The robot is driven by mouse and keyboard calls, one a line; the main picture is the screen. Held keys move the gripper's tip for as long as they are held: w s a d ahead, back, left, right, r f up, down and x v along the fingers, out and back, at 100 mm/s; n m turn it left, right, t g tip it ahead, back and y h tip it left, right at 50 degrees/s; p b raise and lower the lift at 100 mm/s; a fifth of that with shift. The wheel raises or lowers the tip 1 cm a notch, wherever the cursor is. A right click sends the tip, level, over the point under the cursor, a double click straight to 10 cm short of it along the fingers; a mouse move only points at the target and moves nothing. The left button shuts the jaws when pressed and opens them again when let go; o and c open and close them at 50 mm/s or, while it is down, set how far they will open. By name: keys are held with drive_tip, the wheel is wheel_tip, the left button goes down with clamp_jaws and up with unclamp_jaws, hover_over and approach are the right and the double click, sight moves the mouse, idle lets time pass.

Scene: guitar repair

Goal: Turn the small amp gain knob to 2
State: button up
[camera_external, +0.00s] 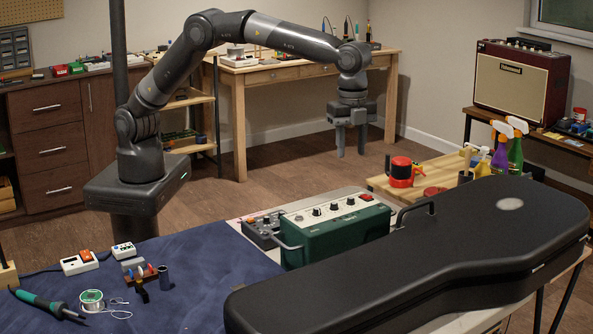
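A green box with a pale top panel (338,238), which looks like the small amp, stands on the front table behind the black guitar case. Several dark knobs and a red part show along its panel. I cannot read the labels or tell which knob is gain or where it points. My gripper (351,154) hangs in the air above and behind the green box, pointing down. Its two fingers are apart with nothing between them. It touches nothing.
A large black guitar case (420,262) fills the front right. A grey pedal-like box (262,229) stands left of the green box. A soldering iron (45,303) and solder spool (92,300) lie on the blue mat (205,285). Spray bottles (516,145) stand at right. A red amp (520,80) stands behind.

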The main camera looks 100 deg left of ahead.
sight(351, 198)
drive_tip(key=f, duration=1.1)
drive_tip(key=shift+w+d+f, duration=0.25)
drive_tip(key=shift+d+f, duration=0.1)
drive_tip(key=shift+f, duration=0.05)
drive_tip(key=shift+c, duration=0.6)
clamp_jaws()
